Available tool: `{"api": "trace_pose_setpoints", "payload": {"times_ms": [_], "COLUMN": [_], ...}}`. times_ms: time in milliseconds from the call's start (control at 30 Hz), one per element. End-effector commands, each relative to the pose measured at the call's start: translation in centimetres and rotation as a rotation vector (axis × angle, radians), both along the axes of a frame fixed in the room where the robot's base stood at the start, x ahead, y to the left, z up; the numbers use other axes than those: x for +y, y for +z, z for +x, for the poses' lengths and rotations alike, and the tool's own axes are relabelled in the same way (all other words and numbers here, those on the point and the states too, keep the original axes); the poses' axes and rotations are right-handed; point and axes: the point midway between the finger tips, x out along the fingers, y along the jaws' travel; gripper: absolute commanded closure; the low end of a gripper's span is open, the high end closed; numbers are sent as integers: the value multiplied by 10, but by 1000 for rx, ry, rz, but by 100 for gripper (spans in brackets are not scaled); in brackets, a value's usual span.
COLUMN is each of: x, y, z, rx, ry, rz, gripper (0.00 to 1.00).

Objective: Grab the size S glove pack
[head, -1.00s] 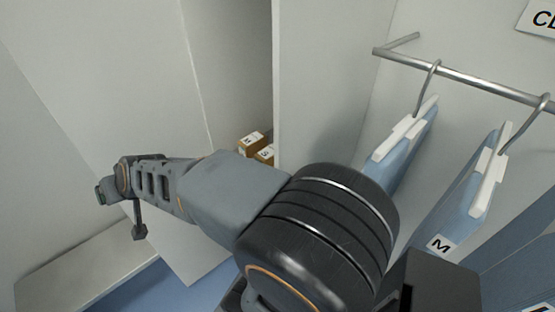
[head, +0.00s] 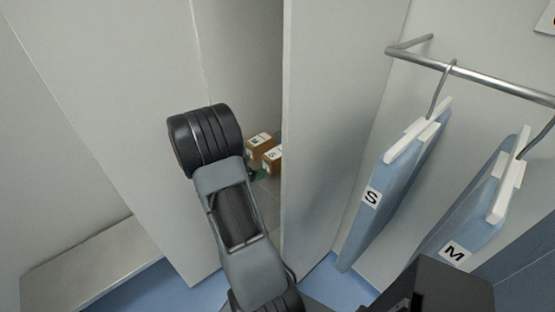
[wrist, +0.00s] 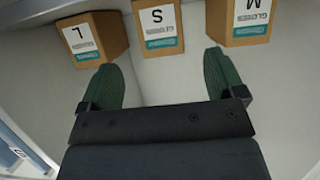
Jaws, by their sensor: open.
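The size S glove pack (wrist: 158,28) is a brown box with a white and teal label, in the middle of a row of three in the wrist view. Its label appears upside down there. In the head view the S pack (head: 272,160) is partly hidden by the divider. My gripper (wrist: 165,72) is open, its two green fingers apart and pointing at the S pack, with clear space between. The fingertips are still short of the box. In the head view only a bit of green finger (head: 257,175) shows beside the boxes.
The L pack (wrist: 88,40) is left of the S pack and the M pack (wrist: 238,22) right of it, in the wrist view. A white divider panel (head: 318,130) stands close right of my arm. Blue garments (head: 392,180) hang on a metal rail (head: 470,75) further right.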

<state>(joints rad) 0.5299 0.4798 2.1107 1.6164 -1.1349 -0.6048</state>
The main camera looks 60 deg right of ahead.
Motion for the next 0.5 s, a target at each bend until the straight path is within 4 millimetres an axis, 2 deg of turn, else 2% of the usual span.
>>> {"api": "trace_pose_setpoints", "payload": {"times_ms": [200, 500], "x": [-28, -44], "y": [-12, -18], "z": [-10, -15], "rx": [-1, -2], "ry": [1, 1], "rz": [1, 1], "gripper": [12, 12]}}
